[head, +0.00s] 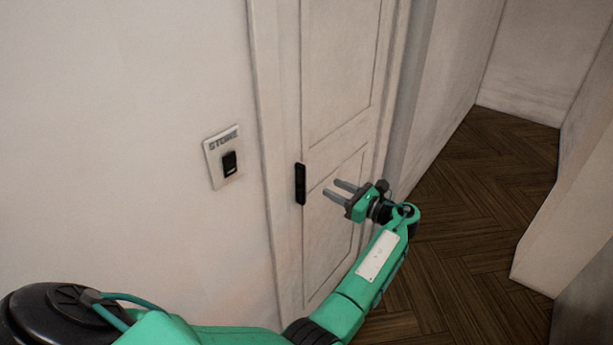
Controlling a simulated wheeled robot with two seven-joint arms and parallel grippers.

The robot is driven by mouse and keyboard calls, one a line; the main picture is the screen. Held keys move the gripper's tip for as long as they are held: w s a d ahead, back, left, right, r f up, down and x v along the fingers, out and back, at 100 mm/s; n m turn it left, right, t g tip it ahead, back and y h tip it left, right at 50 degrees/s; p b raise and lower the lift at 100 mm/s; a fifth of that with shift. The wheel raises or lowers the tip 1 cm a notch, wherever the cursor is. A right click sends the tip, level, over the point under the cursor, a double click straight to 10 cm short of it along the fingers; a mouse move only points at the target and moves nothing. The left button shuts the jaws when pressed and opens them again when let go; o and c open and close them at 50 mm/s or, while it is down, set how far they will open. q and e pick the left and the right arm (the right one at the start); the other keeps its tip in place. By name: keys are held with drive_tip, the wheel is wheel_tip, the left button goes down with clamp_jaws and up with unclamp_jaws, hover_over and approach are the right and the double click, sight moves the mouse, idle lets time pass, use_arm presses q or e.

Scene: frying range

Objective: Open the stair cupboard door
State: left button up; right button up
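The cupboard door (340,70) is white with raised panels and looks shut in its frame. A black handle (300,184) is fixed upright near the door's left edge. My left gripper (335,188) is just right of the handle in the picture, its two grey fingers pointing left toward it. The fingers are apart with nothing between them. I see a gap between the fingertips and the handle. The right gripper is not in view.
A white plate marked "STORE" with a black switch (230,163) is on the wall left of the door. Dark herringbone floor (480,190) lies open to the right. A pale wall corner (570,210) stands at the far right.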

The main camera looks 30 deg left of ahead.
sight(305, 175)
use_arm(q)
drive_tip(key=a, duration=0.3)
drive_tip(key=a+b, duration=0.1)
drive_tip(key=a, duration=0.3)
drive_tip(key=w+a+b, duration=0.1)
drive_tip(key=a, duration=0.3)
drive_tip(key=shift+s, duration=0.1)
clamp_jaws()
